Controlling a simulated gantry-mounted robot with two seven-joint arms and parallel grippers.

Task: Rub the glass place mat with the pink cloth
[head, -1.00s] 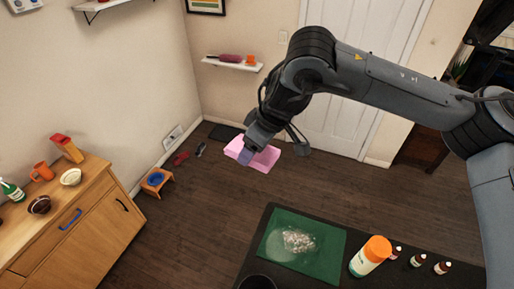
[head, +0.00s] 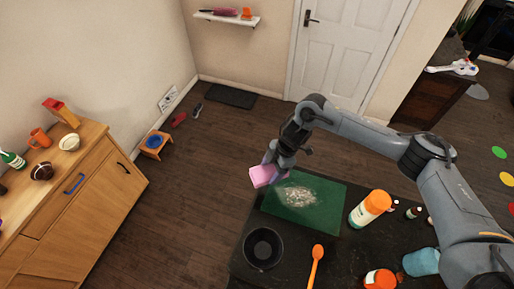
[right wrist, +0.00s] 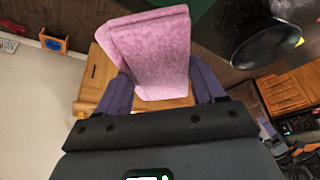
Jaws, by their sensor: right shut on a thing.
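My right gripper (head: 277,168) is shut on the pink cloth (head: 262,176), a folded, thick pad. In the head view the cloth shows at the left far edge of the green glass place mat (head: 330,207); whether it touches the mat I cannot tell. The mat lies on the dark counter and carries a pale, powdery smear (head: 297,195) on its left half. In the right wrist view the pink cloth (right wrist: 152,52) sits between the two purple fingers, and a strip of the green mat shows at the top. My left gripper is not in view.
A black bowl (head: 263,248) stands in front of the mat, with an orange spoon (head: 316,262) beside it. An orange-lidded jar (head: 380,279) and a blue cloth-like item (head: 421,262) lie nearer right.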

